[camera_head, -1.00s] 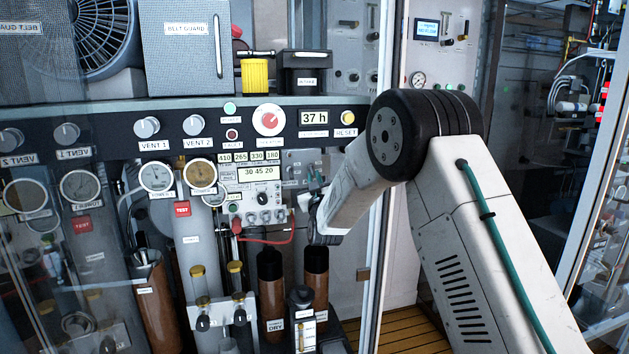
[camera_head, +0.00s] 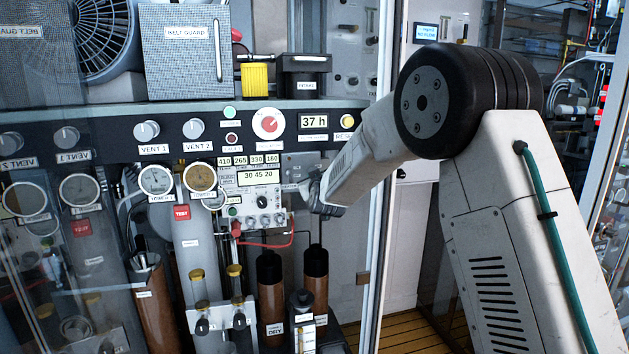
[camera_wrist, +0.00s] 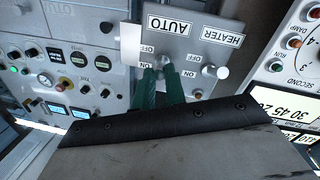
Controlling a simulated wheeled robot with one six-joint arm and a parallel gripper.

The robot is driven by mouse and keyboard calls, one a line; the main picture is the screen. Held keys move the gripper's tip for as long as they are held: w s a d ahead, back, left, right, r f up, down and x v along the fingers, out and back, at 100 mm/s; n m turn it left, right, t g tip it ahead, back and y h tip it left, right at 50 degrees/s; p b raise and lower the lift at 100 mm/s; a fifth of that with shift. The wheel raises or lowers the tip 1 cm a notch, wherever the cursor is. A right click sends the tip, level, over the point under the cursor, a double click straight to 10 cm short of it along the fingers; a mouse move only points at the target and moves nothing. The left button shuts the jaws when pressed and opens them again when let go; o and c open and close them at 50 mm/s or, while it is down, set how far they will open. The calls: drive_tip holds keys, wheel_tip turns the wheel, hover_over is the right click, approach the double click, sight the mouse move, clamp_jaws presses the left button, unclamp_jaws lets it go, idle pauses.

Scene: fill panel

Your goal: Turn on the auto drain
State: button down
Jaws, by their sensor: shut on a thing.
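In the wrist view a grey switch plate carries an upside-down AUTO label (camera_wrist: 170,25), with ON and OFF marks below it. The green fingers of my gripper (camera_wrist: 160,76) reach the small auto switch (camera_wrist: 165,60) and are shut on it. The fingers cover part of the switch, so its exact position is hard to tell. In the head view my gripper (camera_head: 306,188) is at the small grey plate (camera_head: 300,165) right of the numbered display; my wrist hides part of that plate.
A HEATER switch (camera_wrist: 209,71) sits beside the auto switch in the wrist view. A white instrument box (camera_head: 250,205) with a red cable stands left of my gripper. Brown cylinders (camera_head: 271,290) stand below. A glass door edge (camera_head: 380,260) is close to my forearm.

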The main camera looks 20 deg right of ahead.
drive_tip(key=shift+r+g, duration=0.25)
drive_tip(key=shift+g, duration=0.35)
drive_tip(key=c, duration=1.5)
unclamp_jaws()
drive_tip(key=shift+o, duration=0.2)
drive_tip(key=s+r, duration=0.1)
drive_tip(key=s, duration=0.6)
drive_tip(key=shift+s+a, duration=0.35)
drive_tip(key=shift+a, duration=0.1)
drive_tip(key=shift+r, duration=0.1)
